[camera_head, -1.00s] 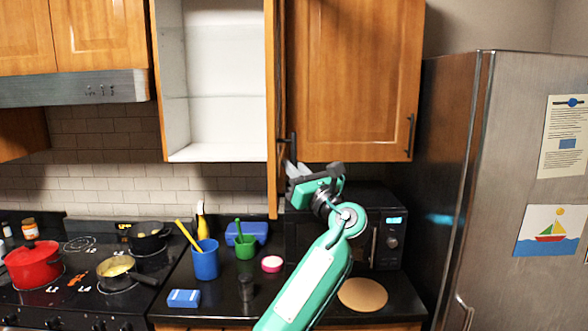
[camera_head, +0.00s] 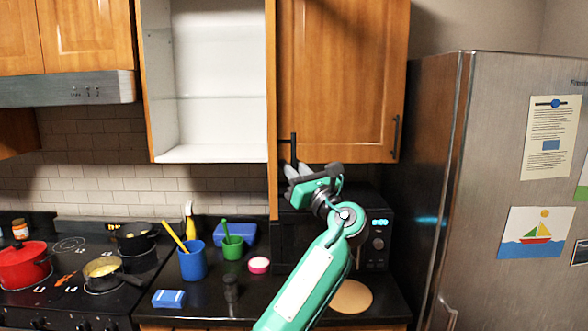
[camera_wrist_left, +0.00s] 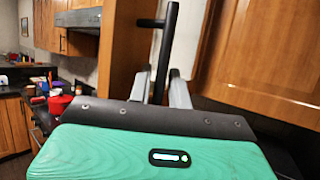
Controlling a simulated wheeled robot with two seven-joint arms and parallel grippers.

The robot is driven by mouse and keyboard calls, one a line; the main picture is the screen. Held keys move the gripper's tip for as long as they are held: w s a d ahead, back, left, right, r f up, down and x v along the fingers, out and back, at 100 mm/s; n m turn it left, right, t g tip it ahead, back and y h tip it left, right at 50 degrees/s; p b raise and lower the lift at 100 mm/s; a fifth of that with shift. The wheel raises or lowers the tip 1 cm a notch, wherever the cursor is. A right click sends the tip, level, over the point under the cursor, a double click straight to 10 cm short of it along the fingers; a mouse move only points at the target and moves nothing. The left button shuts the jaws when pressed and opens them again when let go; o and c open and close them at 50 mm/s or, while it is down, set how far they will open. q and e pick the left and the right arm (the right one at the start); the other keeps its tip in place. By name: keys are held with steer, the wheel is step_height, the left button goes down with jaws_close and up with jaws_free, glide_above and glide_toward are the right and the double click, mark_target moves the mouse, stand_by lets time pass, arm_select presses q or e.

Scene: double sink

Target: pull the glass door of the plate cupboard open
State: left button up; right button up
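The plate cupboard (camera_head: 205,153) stands open, with its white shelves showing. Its door (camera_head: 271,100) is swung far out and seen nearly edge-on as a wooden strip; I cannot make out the glass. The black bar handle (camera_head: 293,150) is on the door's right-hand face, near its lower end. My left gripper (camera_head: 291,170) is at this handle. In the left wrist view the handle (camera_wrist_left: 170,35) runs between the two grey fingers (camera_wrist_left: 160,88), which look closed around it, though the contact itself is hard to see. My right gripper is not in view.
A closed wooden cupboard (camera_head: 345,80) is right of the open door, above a microwave (camera_head: 377,245). The fridge (camera_head: 490,200) stands at the right. Blue cup (camera_head: 193,262), green cup (camera_head: 232,248) and small items stand on the counter below; pots are on the stove.

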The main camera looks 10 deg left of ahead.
arm_select(q)
steer(key=b+v, duration=0.6)
steer(key=v, duration=0.7)
steer(key=shift+s+d, duration=0.25)
steer(key=shift+d, duration=0.05)
steer(key=shift+f, duration=0.15)
